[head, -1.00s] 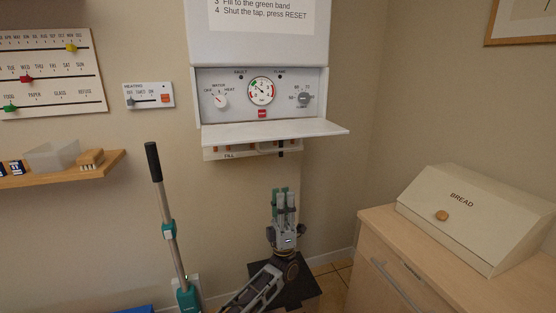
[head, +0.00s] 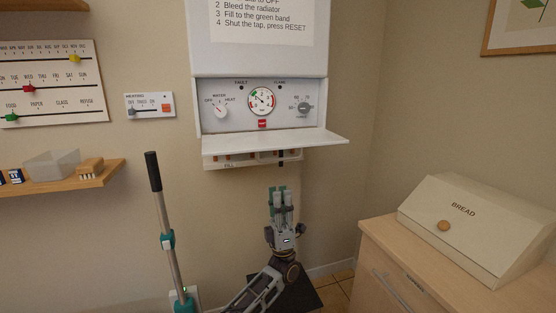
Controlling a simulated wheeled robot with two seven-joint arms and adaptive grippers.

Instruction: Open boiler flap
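The white boiler (head: 257,40) hangs on the wall. Its flap (head: 275,139) is folded down and sticks out about level below the control panel (head: 235,112). The panel lies uncovered, with a water knob, a round gauge, a red button and a grey knob. My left gripper (head: 280,190) points up below the flap, apart from it, with nothing seen held. Its fingers look close together, and I cannot tell whether they are open or shut. My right gripper is not in view.
Pipes and a fill strip (head: 230,164) sit under the boiler. A bread box (head: 470,220) stands on a wooden cabinet at the right. A shelf (head: 70,182) with a clear tub and a brush is at the left. A black-handled pole (head: 162,210) stands left of my gripper.

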